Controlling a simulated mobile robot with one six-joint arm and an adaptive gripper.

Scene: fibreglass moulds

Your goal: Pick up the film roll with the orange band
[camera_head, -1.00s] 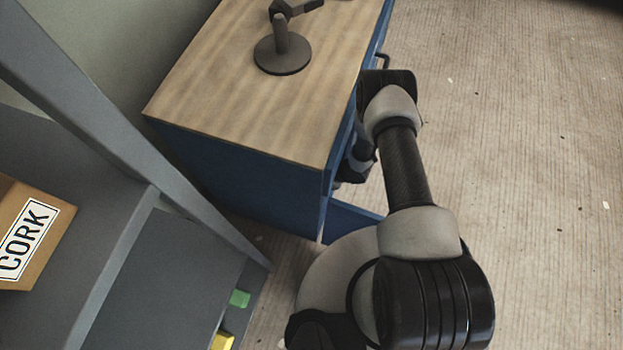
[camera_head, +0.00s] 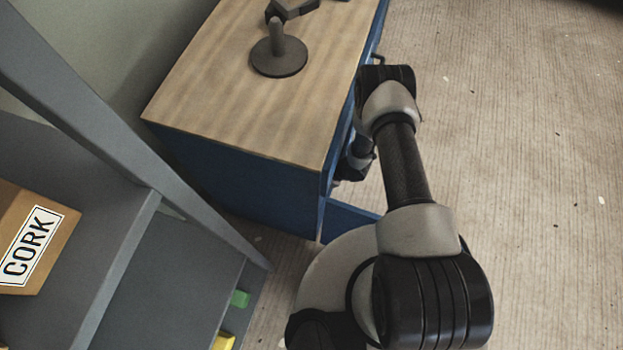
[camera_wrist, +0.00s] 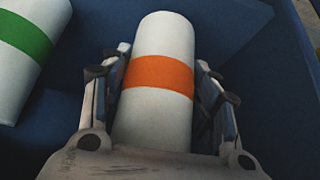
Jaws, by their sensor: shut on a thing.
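The film roll with the orange band (camera_wrist: 162,45) is a white cylinder in the middle of the wrist view. My gripper (camera_wrist: 160,95) is shut on it, with one finger on each side at about the height of the orange band. The roll's lower end runs down between the fingers toward the palm. A second white film roll with a green band (camera_wrist: 22,38) lies to the left, apart from my gripper. In the head view my gripper and both rolls are hidden behind my arm and the blue cabinet.
Blue drawer walls (camera_wrist: 235,30) surround the rolls in the wrist view. In the head view the blue cabinet (camera_head: 235,180) has a wooden top with a dark round-based stand (camera_head: 279,60). A grey shelf at left holds a CORK box (camera_head: 35,245). Open floor lies right.

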